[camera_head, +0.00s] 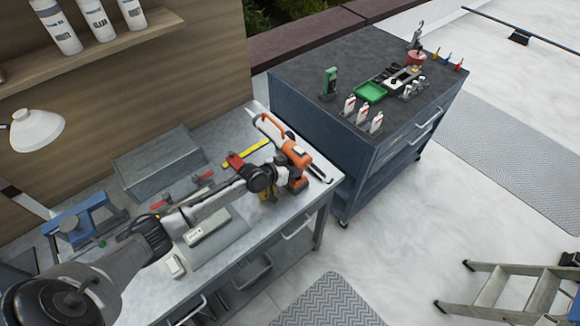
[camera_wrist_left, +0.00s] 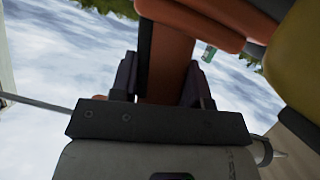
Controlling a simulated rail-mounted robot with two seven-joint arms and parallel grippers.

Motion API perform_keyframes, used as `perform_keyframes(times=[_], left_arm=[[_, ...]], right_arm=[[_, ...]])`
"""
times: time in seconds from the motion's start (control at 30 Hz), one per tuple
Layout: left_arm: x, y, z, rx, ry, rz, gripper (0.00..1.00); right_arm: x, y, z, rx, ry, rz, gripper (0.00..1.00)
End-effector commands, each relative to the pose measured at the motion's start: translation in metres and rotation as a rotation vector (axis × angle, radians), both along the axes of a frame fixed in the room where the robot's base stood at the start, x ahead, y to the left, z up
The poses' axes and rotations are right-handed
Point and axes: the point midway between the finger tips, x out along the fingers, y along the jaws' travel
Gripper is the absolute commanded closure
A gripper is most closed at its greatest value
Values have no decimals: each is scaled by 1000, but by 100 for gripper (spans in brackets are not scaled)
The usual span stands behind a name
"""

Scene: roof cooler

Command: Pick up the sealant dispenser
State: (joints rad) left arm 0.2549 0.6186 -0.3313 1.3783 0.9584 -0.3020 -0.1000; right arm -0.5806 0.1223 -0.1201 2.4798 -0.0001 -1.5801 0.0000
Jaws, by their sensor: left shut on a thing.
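The sealant dispenser (camera_head: 293,153), an orange and dark tool, is at the right end of the grey workbench (camera_head: 262,236) in the head view. My left gripper (camera_head: 279,177) reaches it from the left, and the arm partly hides it. In the left wrist view, the two dark fingers (camera_wrist_left: 162,85) are shut on an orange part of the dispenser (camera_wrist_left: 168,50). I cannot tell whether the dispenser touches the bench. My right gripper is not in view.
A grey metal box (camera_head: 160,165) and a blue tool (camera_head: 82,222) stand on the bench. A yellow-and-red tool (camera_head: 245,155) lies behind the gripper. A dark blue cabinet (camera_head: 320,122) with bottles and a green tray stands beyond. A stepladder (camera_head: 510,290) is at lower right.

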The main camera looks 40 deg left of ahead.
Motion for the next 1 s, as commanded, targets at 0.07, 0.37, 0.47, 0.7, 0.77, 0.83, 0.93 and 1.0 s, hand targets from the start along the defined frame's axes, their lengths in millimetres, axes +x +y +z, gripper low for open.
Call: perform_keyframes(times=[0.07,0.37,0.47,0.7,0.77,0.83,0.93,1.0], left_arm=[[0,0,0,0,0,0,72],[0,0,0,0,0,0,100],[0,0,0,0,0,0,100],[2,1,4,0,-9,1,100],[2,1,4,0,-9,1,100],[2,1,4,0,-9,1,100],[2,1,5,0,-9,1,100],[2,1,7,0,-9,0,100]], right_arm=[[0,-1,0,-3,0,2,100],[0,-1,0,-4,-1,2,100],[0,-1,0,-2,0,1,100],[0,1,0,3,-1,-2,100],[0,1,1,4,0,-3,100],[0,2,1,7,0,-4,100],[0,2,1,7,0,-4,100],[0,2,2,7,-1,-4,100]])
